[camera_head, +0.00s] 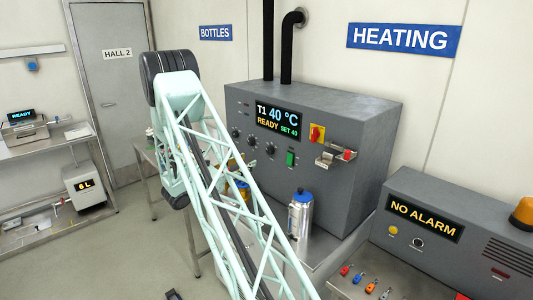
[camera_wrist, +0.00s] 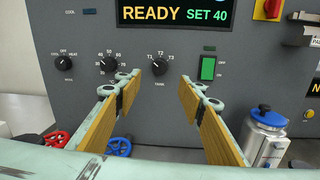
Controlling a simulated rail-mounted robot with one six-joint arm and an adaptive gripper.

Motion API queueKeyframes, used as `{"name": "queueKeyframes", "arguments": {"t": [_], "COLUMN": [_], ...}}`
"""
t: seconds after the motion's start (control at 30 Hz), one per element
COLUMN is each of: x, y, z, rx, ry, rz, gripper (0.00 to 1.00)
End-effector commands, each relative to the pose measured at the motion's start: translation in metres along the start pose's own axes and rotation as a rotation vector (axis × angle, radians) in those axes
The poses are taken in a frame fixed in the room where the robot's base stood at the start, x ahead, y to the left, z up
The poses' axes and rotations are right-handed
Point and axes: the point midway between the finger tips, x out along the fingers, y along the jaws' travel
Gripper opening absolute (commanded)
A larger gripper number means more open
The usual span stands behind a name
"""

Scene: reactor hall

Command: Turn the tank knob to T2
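The tank knob (camera_wrist: 159,67) is a small black dial on the grey heating cabinet (camera_wrist: 235,45), with T1, T2 and T3 marked above it. It also shows in the head view (camera_head: 270,149). Its white pointer seems to lean up-left towards T1. The cabinet's display (camera_head: 278,121) reads T1, 40 °C, READY, SET 40. My gripper (camera_wrist: 160,86) is open and empty, its two orange-padded fingers spread left and right in front of the knob, apparently not touching it. In the head view my arm hides most of it.
A temperature dial (camera_wrist: 109,63) and a cool/off/heat dial (camera_wrist: 67,64) sit left of the tank knob. A green switch (camera_wrist: 208,67) sits close right. A steel bottle with a blue lid (camera_wrist: 263,137) stands lower right. Red (camera_wrist: 57,139) and blue (camera_wrist: 119,146) handwheels are below.

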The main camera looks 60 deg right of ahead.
Motion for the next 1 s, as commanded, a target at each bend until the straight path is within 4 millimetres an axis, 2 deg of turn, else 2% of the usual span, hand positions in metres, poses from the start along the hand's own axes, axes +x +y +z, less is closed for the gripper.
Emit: {"name": "queueKeyframes", "arguments": {"t": [0.27,0.47,1.0], "x": [0.003,0.015,0.080], "y": [0.000,-0.001,-0.001], "z": [0.000,0.001,0.001], "rx": [0.000,0.000,0.001], "ry": [0.000,0.000,0.000], "rz": [-0.001,-0.002,-0.003], "gripper": [0.36,0.36,0.36]}}
